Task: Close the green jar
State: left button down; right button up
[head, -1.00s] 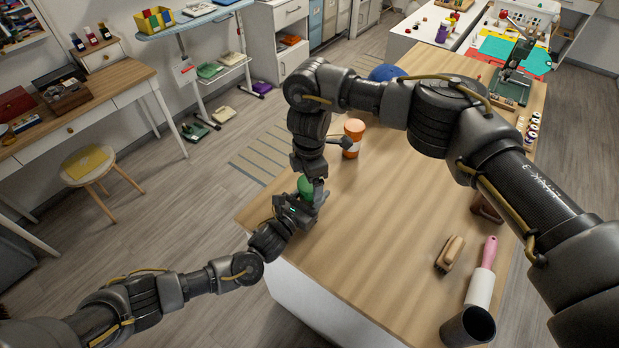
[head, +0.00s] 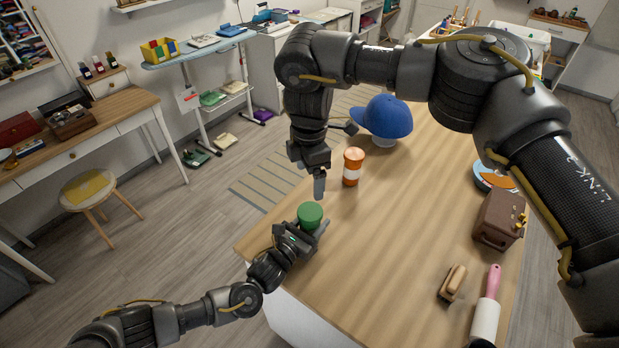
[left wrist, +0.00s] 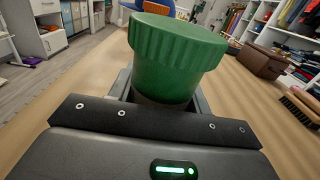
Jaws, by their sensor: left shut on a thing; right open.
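The green jar's ribbed lid (head: 310,213) sits level on the jar near the left front edge of the wooden table. The lid fills the upper middle of the left wrist view (left wrist: 178,55), with a small dark part of the body (left wrist: 160,100) below it. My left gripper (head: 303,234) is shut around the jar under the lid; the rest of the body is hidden. My right gripper (head: 319,188) is open, pointing down just above the lid, apart from it. I cannot see any gap between lid and jar.
An orange and white container (head: 352,167) stands close behind the jar. A blue cap (head: 386,117) is farther back. A brown box (head: 499,219), a brush (head: 453,283) and a pink-handled roller (head: 488,305) lie on the right. The table's middle is clear.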

pick_arm(q)
jog(key=c, duration=0.6)
grip_release()
jog(key=shift+s+a+f, duration=0.1)
jog(key=shift+s+a, duration=0.2)
jog(key=shift+s, duration=0.1)
jog(key=b+v, duration=0.2)
jog(key=v, duration=0.6)
jog(key=shift+s+a, duration=0.55)
jog(key=shift+s, duration=0.1)
